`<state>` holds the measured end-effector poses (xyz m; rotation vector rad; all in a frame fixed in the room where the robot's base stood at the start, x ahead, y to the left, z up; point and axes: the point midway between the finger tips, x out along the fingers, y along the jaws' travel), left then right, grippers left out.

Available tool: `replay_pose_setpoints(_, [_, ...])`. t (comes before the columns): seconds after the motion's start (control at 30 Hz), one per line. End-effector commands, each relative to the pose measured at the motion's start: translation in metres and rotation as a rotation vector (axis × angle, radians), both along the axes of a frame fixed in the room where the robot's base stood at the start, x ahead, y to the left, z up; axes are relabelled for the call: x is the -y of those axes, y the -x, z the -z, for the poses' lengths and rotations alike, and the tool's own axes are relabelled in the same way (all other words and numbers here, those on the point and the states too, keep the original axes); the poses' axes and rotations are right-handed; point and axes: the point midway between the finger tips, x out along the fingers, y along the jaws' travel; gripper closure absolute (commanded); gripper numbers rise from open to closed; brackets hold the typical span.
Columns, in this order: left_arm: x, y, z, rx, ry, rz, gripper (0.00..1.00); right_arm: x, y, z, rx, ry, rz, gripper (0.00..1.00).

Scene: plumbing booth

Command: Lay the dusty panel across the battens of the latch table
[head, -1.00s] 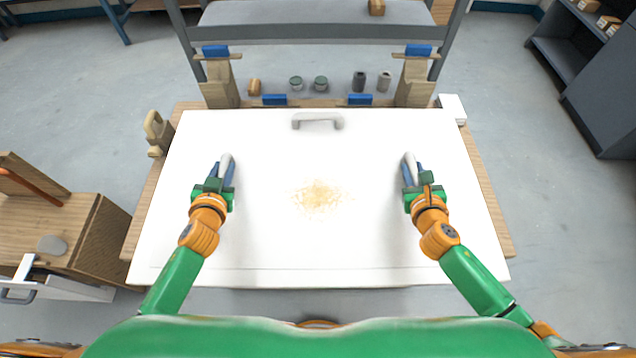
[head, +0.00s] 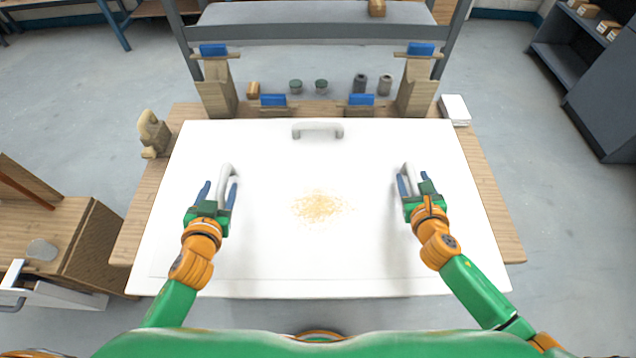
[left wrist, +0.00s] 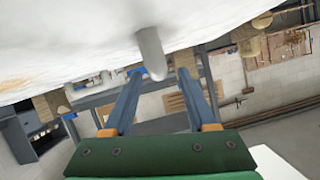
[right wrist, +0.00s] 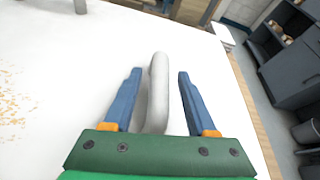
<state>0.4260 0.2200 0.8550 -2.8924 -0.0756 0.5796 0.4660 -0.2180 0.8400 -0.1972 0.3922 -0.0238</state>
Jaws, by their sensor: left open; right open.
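The white panel (head: 260,250) lies over the wooden latch table (head: 495,215), with a patch of tan dust (head: 318,206) near its middle. It hides any battens beneath it. A left handle (head: 226,172), a right handle (head: 406,172) and a far handle (head: 318,127) stand on the panel. My left gripper (head: 220,185) is open at the left handle, whose end shows between and beyond the fingers in the left wrist view (left wrist: 150,55). My right gripper (head: 412,178) is open, with the right handle (right wrist: 157,90) between its fingers, closer to the left one.
Two wooden uprights (head: 217,92) (head: 415,90) with blue blocks stand behind the panel. Small jars and cylinders (head: 360,83) sit between them. A wooden clamp-like piece (head: 152,133) is at the left edge, a white block (head: 455,109) at back right. A wooden cabinet (head: 85,240) stands left.

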Motion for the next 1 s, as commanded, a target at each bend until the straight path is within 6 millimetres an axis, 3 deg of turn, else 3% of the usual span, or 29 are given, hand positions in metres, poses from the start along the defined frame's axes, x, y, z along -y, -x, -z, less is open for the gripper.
replay_pose_setpoints(0.2, [0.005, 0.053, -0.02, -0.004, 0.001, -0.002, 0.43, 0.0, 0.0, 0.0, 0.0, 0.0, 0.0, 0.43])
replay_pose_setpoints(0.47, [0.006, 0.072, -0.03, -0.001, 0.001, -0.001, 0.43, 0.0, 0.007, -0.002, -0.001, 0.001, -0.001, 0.43])
replay_pose_setpoints(0.8, [0.006, 0.072, -0.029, 0.0, 0.0, -0.001, 0.43, -0.006, 0.089, -0.034, -0.004, 0.0, -0.003, 0.43])
replay_pose_setpoints(1.0, [0.006, 0.072, -0.029, 0.0, 0.0, -0.001, 0.43, -0.007, 0.111, -0.045, 0.001, 0.0, -0.001, 0.43])
